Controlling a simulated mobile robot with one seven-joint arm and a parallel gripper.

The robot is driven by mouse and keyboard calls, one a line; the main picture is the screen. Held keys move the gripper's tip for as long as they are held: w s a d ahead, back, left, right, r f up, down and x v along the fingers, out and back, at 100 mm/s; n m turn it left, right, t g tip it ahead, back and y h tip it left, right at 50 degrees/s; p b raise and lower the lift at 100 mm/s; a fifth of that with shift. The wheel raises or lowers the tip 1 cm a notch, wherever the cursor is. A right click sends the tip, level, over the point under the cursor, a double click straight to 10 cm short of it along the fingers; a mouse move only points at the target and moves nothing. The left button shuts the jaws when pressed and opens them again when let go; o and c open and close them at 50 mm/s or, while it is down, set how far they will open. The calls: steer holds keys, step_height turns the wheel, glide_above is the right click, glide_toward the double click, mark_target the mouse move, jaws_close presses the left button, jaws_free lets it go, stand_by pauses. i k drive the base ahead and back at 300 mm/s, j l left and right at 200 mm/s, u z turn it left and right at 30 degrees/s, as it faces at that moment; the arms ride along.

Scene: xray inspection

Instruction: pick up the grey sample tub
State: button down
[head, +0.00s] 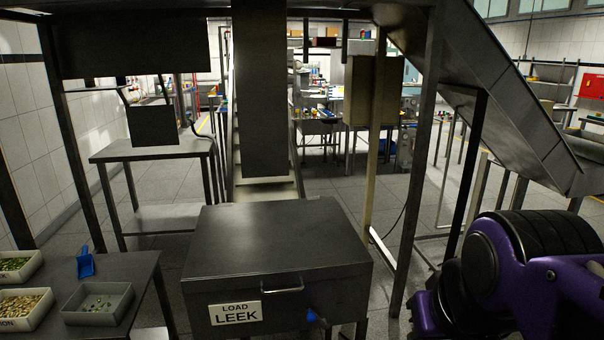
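A light grey tub (90,319) stands on the dark metal table (140,268) at the lower left. It is open on top and holds a few small light and greenish bits. Two other pale trays stand left of it: one (40,324) holds tan and brown pieces and has a label ending in "ION", and the other (34,271) holds green pieces. Which one is the sample tub cannot be read from a label, but the right-hand tub looks greyest. My purple and black arm shows at the lower right, far from the tubs. My gripper is out of view.
A blue scoop (86,262) lies behind the grey tub. A large metal box (270,242) labelled "LOAD LEEK" stands between the table and my arm. Frame posts and a sloping chute (500,90) rise around it. Another metal table (150,150) stands farther back.

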mark_target(96, 304)
steer(key=u, duration=1.7)
steer(key=z, duration=0.35)
steer(key=j+z, duration=0.15)
steer(key=z, duration=0.2)
steer(key=i+j+z, duration=0.1)
steer(key=z, duration=0.25)
steer(key=j+z, duration=0.6)
steer(key=j, duration=0.15)
steer(key=j+z, duration=0.1)
steer(key=j, duration=0.35)
steer(key=k+j+z, duration=0.1)
steer(key=j, duration=0.3)
